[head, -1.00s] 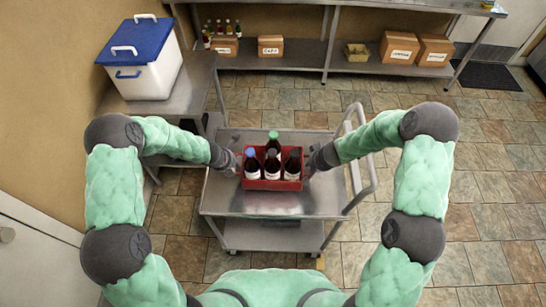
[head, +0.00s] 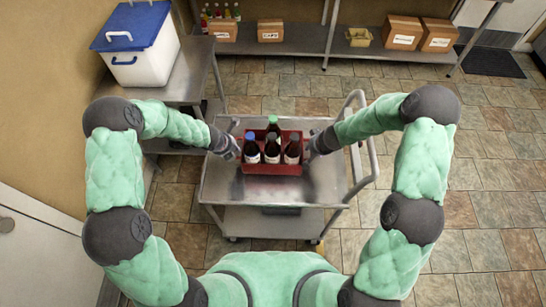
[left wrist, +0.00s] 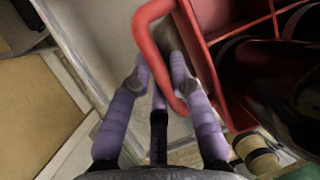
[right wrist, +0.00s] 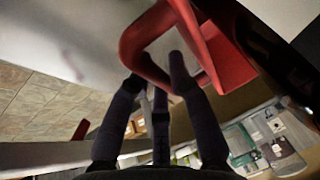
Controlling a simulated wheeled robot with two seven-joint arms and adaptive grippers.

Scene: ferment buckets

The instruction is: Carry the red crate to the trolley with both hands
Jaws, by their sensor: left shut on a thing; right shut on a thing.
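The red crate (head: 272,168) holds several dark bottles and is over the trolley's top (head: 225,185) in the head view. I cannot tell whether its base touches the trolley. My left gripper (head: 235,154) is at the crate's left end, shut on its red handle (left wrist: 142,35), which passes between the fingers in the left wrist view. My right gripper (head: 309,155) is at the right end, shut on the other handle (right wrist: 135,45). The crate looks level. Its underside is hidden.
The trolley's push handle (head: 366,150) rises on the right, near my right forearm. A side table (head: 190,75) with a blue-lidded white cooler (head: 140,55) stands at the back left. A shelf (head: 300,48) with cardboard boxes runs along the back. Tiled floor is open on the right.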

